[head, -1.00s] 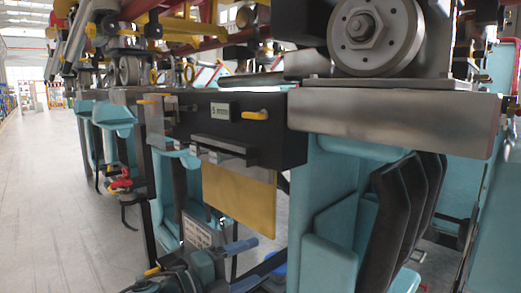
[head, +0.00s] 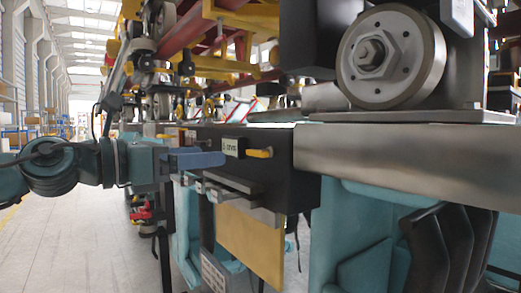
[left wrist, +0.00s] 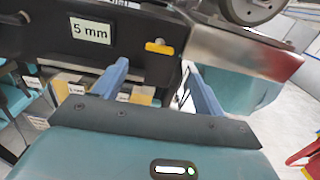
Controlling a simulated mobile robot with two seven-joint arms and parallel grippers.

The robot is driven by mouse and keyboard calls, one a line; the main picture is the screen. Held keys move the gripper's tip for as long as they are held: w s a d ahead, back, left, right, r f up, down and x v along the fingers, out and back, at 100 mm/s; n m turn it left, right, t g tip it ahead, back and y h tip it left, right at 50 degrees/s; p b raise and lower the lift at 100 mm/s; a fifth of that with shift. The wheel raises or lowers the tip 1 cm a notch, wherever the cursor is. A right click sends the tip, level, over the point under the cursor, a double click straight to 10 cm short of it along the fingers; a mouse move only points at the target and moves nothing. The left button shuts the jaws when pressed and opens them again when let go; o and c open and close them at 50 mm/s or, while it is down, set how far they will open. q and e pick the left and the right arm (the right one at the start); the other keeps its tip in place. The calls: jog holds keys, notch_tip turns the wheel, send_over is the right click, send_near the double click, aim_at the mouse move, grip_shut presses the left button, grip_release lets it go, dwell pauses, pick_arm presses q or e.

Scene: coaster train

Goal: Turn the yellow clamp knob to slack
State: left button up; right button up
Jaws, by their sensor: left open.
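A yellow clamp knob (head: 260,152) sticks out of the face of a black block (head: 274,180), beside a white label (head: 233,147). It lies roughly horizontal. In the left wrist view the knob (left wrist: 159,47) is just beyond and between the blue fingertips, and the label (left wrist: 91,31) reads 5 mm. My left gripper (head: 222,158) comes in from the left in front of the block, its fingertips just left of the knob and apart from it. In the left wrist view the gripper (left wrist: 155,66) is open and empty. My right gripper is out of view.
A second small yellow handle (head: 163,136) shows farther left. A metal ledge (head: 400,160) carries a large wheel (head: 390,57) on the right. A yellow-tan plate (head: 250,243) hangs below the block. Teal seats are below the ledge. The floor (head: 80,240) at left is clear.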

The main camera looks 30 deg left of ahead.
aim_at(253, 152)
pick_arm(q)
jog(key=p+x, duration=0.3)
jog(key=x, duration=0.4)
jog(key=shift+p, duration=0.4)
jog(key=shift+p+x, duration=0.6)
jog(key=shift+x, duration=1.85)
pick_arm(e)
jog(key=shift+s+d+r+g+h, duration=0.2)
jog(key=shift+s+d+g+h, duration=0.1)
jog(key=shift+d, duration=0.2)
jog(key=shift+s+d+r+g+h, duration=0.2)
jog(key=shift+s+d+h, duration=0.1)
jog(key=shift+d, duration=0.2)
pick_arm(q)
jog(key=c, duration=1)
